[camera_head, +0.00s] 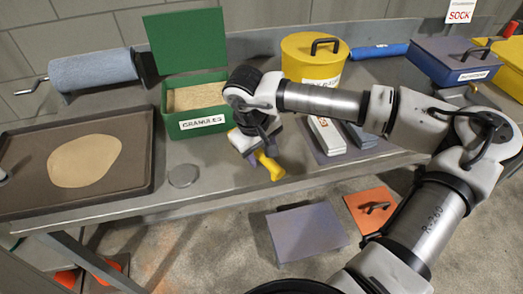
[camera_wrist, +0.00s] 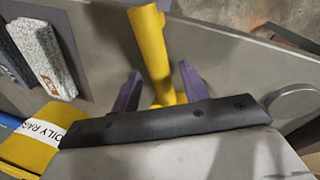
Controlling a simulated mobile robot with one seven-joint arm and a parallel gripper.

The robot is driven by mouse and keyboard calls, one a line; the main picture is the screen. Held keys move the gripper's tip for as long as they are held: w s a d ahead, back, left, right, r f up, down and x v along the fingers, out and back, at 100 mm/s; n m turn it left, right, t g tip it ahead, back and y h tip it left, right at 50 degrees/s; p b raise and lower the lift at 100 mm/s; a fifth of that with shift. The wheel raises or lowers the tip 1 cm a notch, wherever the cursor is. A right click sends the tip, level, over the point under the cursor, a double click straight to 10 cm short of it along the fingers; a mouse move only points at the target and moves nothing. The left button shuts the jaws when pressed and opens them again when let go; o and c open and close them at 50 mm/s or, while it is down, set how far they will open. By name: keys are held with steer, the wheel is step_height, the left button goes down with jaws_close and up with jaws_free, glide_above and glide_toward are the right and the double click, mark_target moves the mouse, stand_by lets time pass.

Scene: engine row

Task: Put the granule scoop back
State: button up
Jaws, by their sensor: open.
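A yellow tool (camera_head: 270,167), which looks like the scoop, is at the front edge of the bench, right under my gripper (camera_head: 257,159). In the wrist view its thick yellow tube (camera_wrist: 152,50) runs between the two purple fingers of my gripper (camera_wrist: 160,70). The fingers are open and stand apart on either side of it; I cannot tell whether either touches it. Its lower part is hidden by my wrist. The green granules box (camera_head: 197,125) stands with its lid (camera_head: 186,40) raised, and tan granules (camera_head: 197,96) show inside.
A dark tray (camera_head: 125,179) with a tan puddle lies at the left. A yellow bin (camera_head: 305,62) stands behind my arm, also in the wrist view (camera_wrist: 28,150). Pale blocks (camera_head: 327,135) lie on a mat at right. A grey disc (camera_head: 183,175) lies before the box.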

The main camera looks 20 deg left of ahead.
step_height(320, 180, up, 12)
steer(key=s+a+b, duration=0.1)
steer(key=s, duration=0.1)
stand_by(0.4)
steer(key=shift+f, duration=0.1)
stand_by(0.9)
